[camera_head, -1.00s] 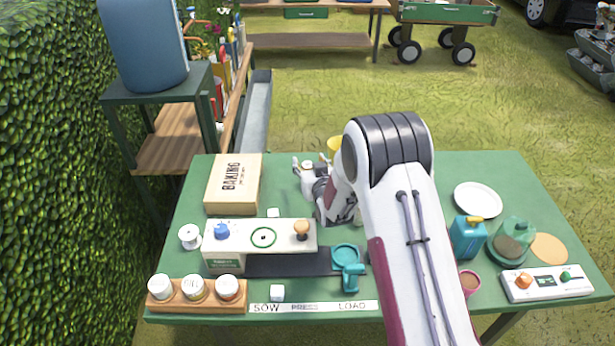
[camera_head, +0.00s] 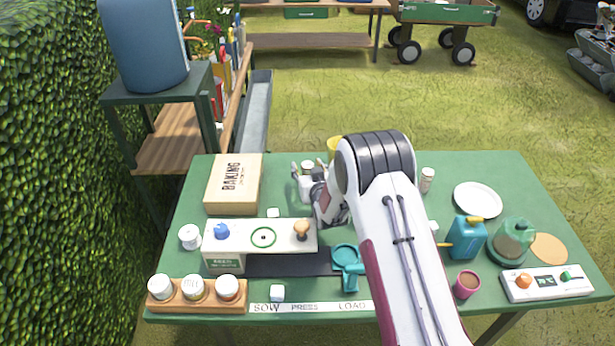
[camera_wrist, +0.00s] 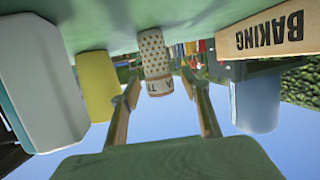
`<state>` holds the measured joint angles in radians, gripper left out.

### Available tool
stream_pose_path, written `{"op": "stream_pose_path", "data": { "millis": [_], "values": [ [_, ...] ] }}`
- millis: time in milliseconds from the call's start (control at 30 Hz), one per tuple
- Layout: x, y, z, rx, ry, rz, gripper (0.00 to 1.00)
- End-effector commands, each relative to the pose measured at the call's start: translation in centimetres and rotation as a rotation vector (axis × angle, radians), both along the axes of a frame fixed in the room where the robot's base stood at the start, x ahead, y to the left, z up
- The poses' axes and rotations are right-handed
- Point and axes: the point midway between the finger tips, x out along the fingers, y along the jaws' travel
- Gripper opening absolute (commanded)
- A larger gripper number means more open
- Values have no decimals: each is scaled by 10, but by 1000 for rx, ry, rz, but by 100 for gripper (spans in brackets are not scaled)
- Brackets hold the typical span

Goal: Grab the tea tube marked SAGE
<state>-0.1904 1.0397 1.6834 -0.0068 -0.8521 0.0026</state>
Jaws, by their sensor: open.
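A pale tube with a dotted pattern (camera_wrist: 152,52) stands between the fingertips of my gripper (camera_wrist: 163,92) in the wrist view, which is upside down. Part of a red and dark letter label shows near its end, but I cannot read SAGE on it. My gripper is open, with one finger on each side of the tube; I cannot tell whether they touch it. In the head view my gripper (camera_head: 309,172) is at the back middle of the table, and a white top (camera_head: 307,166) shows between its fingers. My arm hides part of this area.
The BAKING box (camera_head: 233,184) lies to the left. A yellow container (camera_wrist: 98,85) and a large white one (camera_wrist: 42,85) stand beside the tube. A white-capped shaker (camera_head: 427,180) and a plate (camera_head: 478,200) are to the right. A rack of jars (camera_head: 200,307) is front left.

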Motion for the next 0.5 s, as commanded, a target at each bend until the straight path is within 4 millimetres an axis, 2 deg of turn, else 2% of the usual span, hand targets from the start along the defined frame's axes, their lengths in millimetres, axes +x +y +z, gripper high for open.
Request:
{"op": "stream_pose_path", "data": {
  "millis": [367, 433, 500],
  "values": [
    [0, 0, 0, 0, 0, 0, 46],
    [0, 0, 0, 0, 0, 0, 33],
    [0, 0, 0, 0, 0, 0, 14]
  ]
}}
